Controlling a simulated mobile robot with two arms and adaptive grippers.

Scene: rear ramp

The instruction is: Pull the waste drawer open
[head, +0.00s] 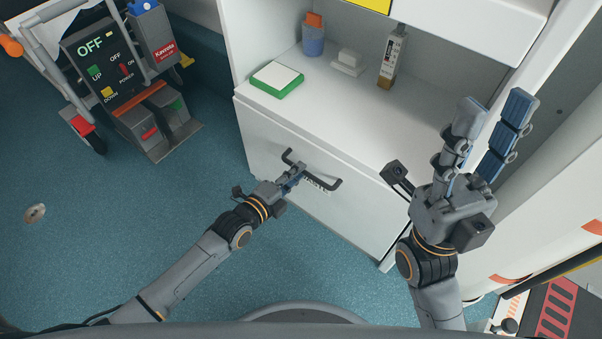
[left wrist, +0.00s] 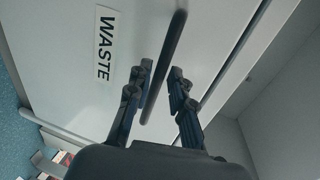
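The waste drawer (head: 262,145) is the white front below the counter. It looks shut, flush with the cabinet. Its dark bar handle (head: 325,186) shows in the head view and also in the left wrist view (left wrist: 172,45), beside the WASTE label (left wrist: 105,45). My left gripper (head: 298,170) is at the handle. In the left wrist view its fingers (left wrist: 161,72) are apart, one on each side of the bar, with gaps visible. My right gripper (head: 496,102) is open and empty, raised at the right of the cabinet. Part of the label is hidden in the head view.
On the counter (head: 325,110) stand a green-edged white box (head: 277,79), a blue cup (head: 313,42), a small white item (head: 348,62) and a carton (head: 392,58). A wheeled device (head: 105,65) is at the upper left. The blue floor (head: 130,215) before the drawer is mostly free.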

